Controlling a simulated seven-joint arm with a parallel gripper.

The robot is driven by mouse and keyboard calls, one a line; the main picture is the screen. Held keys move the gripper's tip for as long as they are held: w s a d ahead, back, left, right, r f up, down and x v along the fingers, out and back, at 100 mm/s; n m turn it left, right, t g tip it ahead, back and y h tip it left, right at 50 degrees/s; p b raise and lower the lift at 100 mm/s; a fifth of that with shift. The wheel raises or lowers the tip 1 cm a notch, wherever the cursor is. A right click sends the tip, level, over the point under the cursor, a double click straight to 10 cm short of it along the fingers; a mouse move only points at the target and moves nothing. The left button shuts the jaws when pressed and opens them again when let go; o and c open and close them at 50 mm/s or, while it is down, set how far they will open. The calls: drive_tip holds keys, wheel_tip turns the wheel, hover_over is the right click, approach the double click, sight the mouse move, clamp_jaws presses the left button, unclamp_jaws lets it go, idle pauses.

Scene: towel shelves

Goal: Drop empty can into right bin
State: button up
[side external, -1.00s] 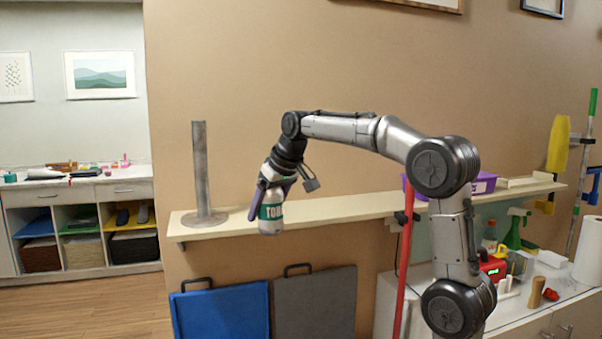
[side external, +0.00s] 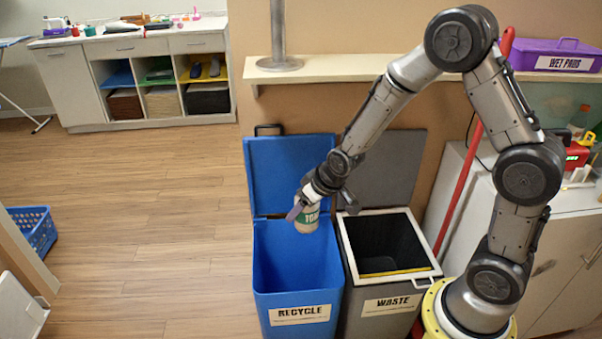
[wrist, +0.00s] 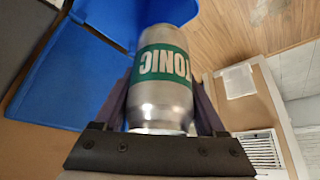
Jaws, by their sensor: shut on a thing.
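My gripper (side external: 303,206) is shut on a silver can (side external: 307,219) with a green and white label. In the wrist view the can (wrist: 162,105) sits between the two fingers, and its label reads "TONIC". In the side view the can hangs over the open blue bin (side external: 300,313) labelled "RECYCLE", near its back right. The grey bin (side external: 393,305) labelled "WASTE" stands to the right of the blue one, open, with something yellow inside. The bottom of the blue bin is not clearly visible.
A shelf (side external: 355,66) on the wall behind bears a metal stand (side external: 279,50) and a purple box (side external: 553,58) labelled "WET PADS". A red pole (side external: 462,185) stands right of the grey bin.

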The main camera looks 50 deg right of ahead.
sight(310, 223)
drive_tip(key=s+f, duration=0.1)
drive_tip(key=s+a+f, duration=0.1)
drive_tip(key=s+f, duration=0.1)
drive_tip(key=shift+a+f, duration=0.35)
drive_tip(key=shift+w+r, duration=0.15)
drive_tip(key=w+d+f+n+y, duration=0.1)
drive_tip(key=w+d+f, duration=0.15)
drive_tip(key=w, duration=0.55)
drive_tip(key=w+d+f+n, duration=0.15)
drive_tip(key=w+f, duration=0.25)
drive_tip(key=w, duration=0.4)
drive_tip(key=d+f, duration=0.4)
drive_tip(key=f, duration=0.6)
drive_tip(key=s+d+f, duration=0.1)
drive_tip(key=d+f, duration=0.3)
drive_tip(key=f, duration=0.7)
drive_tip(key=shift+s+d, duration=0.2)
drive_tip(key=shift+s, duration=0.05)
